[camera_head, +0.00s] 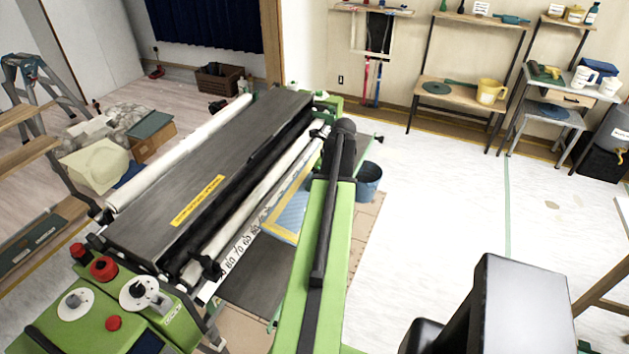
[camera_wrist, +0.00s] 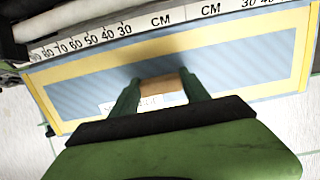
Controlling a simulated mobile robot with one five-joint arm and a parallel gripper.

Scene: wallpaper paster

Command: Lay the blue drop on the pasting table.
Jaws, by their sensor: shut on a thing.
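The blue drop is a flat, pale blue striped sheet with a yellow border; it fills much of the wrist view (camera_wrist: 228,62). In the head view (camera_head: 288,216) part of it shows left of my green arm, which hides the rest. My gripper (camera_wrist: 160,82) is shut on a tan piece at the drop, between its two green fingers. A white label on the drop is partly hidden by the fingers. The pasting table (camera_head: 225,150), a long dark top with a yellow label, stands left of the drop in the head view.
A white ruler strip (camera_wrist: 150,24) with black numbers runs along the drop's far edge. White rollers (camera_head: 180,150) flank the table top. Red knobs (camera_head: 103,268) sit at its near end. A blue bucket (camera_head: 369,184) stands right of my arm. The floor at right is mostly clear.

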